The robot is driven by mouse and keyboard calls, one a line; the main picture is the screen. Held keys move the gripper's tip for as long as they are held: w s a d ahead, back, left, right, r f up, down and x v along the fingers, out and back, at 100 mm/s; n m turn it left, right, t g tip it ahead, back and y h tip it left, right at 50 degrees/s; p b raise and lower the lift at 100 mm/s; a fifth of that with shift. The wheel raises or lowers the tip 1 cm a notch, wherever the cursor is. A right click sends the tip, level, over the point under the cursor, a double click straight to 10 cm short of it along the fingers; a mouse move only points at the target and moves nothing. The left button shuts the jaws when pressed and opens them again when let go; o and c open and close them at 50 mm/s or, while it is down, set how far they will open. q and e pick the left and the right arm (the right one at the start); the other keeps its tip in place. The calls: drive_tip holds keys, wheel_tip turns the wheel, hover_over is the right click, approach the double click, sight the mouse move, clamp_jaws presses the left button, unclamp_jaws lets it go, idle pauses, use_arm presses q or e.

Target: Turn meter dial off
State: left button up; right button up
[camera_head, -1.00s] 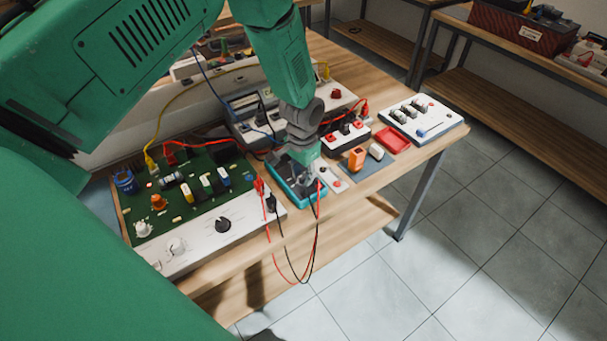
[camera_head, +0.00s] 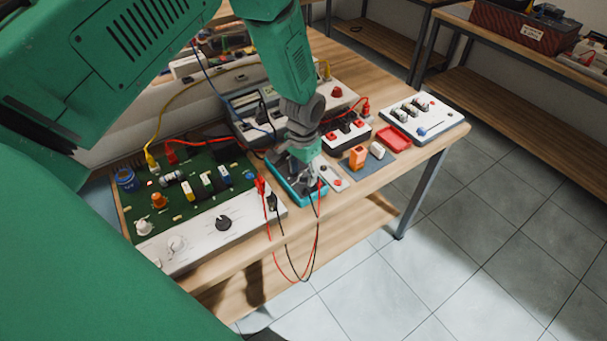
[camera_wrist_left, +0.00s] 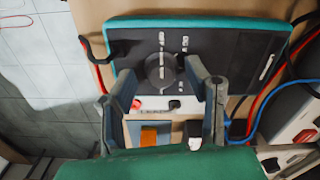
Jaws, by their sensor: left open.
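The meter (camera_head: 277,177) is a teal-edged box lying on the bench. In the head view my left gripper (camera_head: 304,182) is over it and hides most of its face. In the left wrist view the meter (camera_wrist_left: 222,20) shows a dark face with white markings. Its round dark dial (camera_wrist_left: 160,71) is near the middle of that view. My open left gripper (camera_wrist_left: 163,80) has one finger on each side of the dial in this view. I cannot tell whether the fingers touch it. My right gripper is not in view.
A green circuit board (camera_head: 190,212) with knobs lies left of the meter. Red and black leads (camera_head: 318,235) hang over the bench's front edge. An orange block (camera_head: 357,157), a red tray (camera_head: 393,139) and a white switch panel (camera_head: 435,122) are to the right.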

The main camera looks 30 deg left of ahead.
sight(303, 175)
use_arm(q)
wheel_tip(303, 175, up, 11)
idle(0.3)
idle(0.5)
